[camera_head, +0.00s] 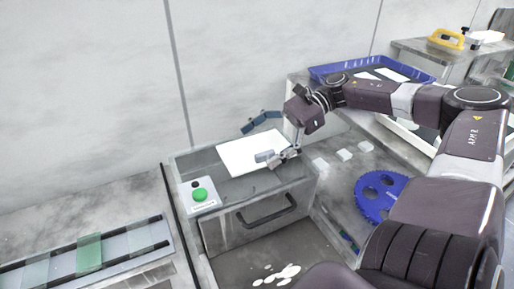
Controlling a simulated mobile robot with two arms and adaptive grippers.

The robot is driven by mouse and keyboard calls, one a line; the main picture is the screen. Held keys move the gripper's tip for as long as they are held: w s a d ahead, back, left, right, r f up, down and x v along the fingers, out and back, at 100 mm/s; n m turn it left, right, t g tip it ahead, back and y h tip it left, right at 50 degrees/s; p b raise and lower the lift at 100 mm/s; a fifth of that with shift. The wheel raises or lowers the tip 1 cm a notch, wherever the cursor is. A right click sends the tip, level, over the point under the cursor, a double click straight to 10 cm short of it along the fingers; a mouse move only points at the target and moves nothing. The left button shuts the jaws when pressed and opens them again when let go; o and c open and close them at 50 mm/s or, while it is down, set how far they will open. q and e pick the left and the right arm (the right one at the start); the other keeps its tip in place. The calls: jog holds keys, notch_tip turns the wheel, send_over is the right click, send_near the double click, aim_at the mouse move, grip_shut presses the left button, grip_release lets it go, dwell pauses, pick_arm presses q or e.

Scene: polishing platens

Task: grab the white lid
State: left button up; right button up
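The white lid (240,158) is a flat white sheet-like panel on top of a grey box-shaped machine (213,225) near the middle of the head view. My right gripper (252,142) is over the lid's right side. Its two fingers are spread wide apart, one above the lid's back edge and the other in front of the lid's right part. I cannot tell whether a finger touches the lid. The fingers and wrist hide part of the lid's right edge. My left gripper is not in view.
A control panel with a green button (200,195) is on the machine's left, and a dark handle (267,217) is on its front. A blue toothed disc (380,195) and small pale blocks (344,155) lie to the right. A blue tray (327,73) stands behind my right arm.

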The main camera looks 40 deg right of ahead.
jog(key=c, duration=1)
jog(key=shift+c, duration=0.2)
jog(key=shift+r, duration=0.15)
